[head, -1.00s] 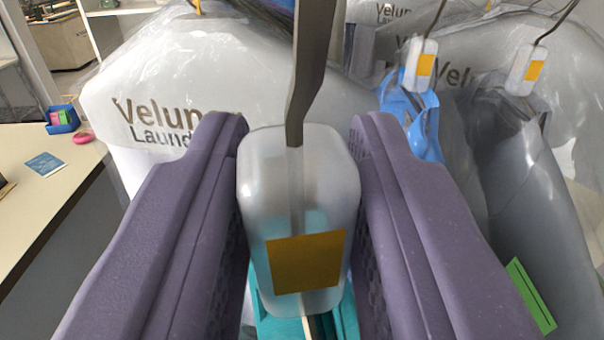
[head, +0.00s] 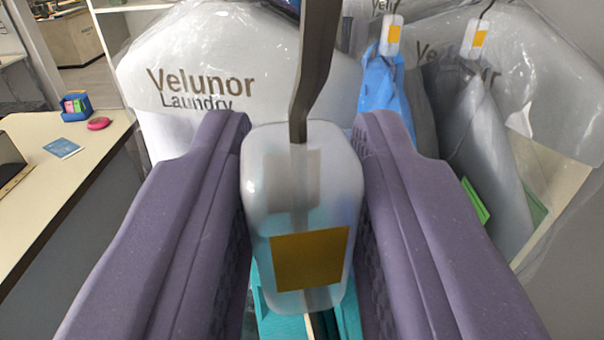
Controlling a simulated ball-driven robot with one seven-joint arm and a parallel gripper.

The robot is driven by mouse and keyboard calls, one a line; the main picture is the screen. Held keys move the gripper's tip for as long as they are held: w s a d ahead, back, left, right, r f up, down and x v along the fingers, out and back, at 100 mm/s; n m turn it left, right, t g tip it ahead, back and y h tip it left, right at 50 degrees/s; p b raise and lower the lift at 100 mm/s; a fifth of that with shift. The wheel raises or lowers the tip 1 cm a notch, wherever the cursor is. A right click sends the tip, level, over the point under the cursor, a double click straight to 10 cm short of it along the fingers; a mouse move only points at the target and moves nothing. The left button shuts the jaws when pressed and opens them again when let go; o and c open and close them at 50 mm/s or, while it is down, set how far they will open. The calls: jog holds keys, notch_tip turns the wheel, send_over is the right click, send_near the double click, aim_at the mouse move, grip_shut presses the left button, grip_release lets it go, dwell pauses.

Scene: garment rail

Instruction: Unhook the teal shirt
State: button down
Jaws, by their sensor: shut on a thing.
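My gripper (head: 303,215) has two purple fingers shut on a translucent block (head: 270,170) with an orange label (head: 309,260). A dark metal hanger hook (head: 312,75) rises out of the block and leaves the top of the picture, so its upper end is hidden. The teal shirt (head: 275,320) hangs below the block, and only a small part of it shows between the fingers. I cannot see whether the hook touches a rail.
Bagged garments with Velunor Laundry print (head: 200,60) hang behind. A blue garment (head: 383,95) and a grey one (head: 480,130) hang at right on labelled hooks. At left is a counter (head: 80,180) with a blue box (head: 75,105), a pink item (head: 99,123) and a blue card (head: 62,148).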

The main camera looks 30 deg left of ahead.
jog(key=v, duration=1.6)
jog(key=shift+b, duration=0.45)
jog(key=shift+w+f, duration=0.1)
jog(key=shift+w, duration=0.05)
